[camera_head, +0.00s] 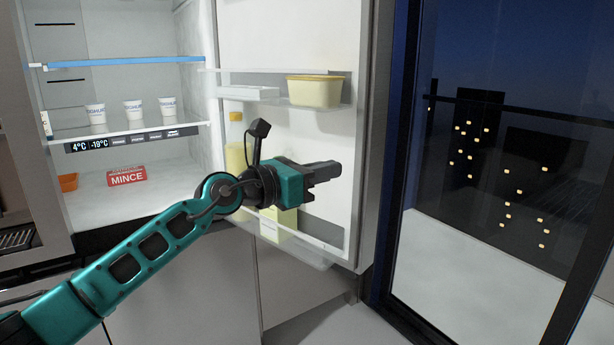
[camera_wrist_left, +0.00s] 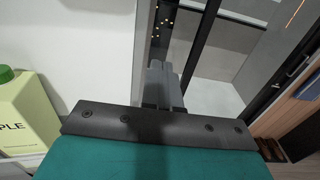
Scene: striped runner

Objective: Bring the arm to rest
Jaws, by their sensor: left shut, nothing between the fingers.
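My left arm reaches in from the lower left in the head view. My left gripper (camera_head: 328,170) is shut and empty, in front of the inner side of the open fridge door (camera_head: 290,42). Its fingers point to the right. In the left wrist view the closed fingers (camera_wrist_left: 163,84) show at the middle, with dark window frames and floor beyond. My right gripper is not in view.
The door's shelves hold a yellow tub (camera_head: 315,92), a yellow bottle (camera_head: 236,145) and a pale green carton (camera_head: 279,222), partly behind my arm. The fridge holds several yoghurt cups (camera_head: 133,112) and a red mince pack (camera_head: 127,176). A glass window (camera_head: 500,170) stands right.

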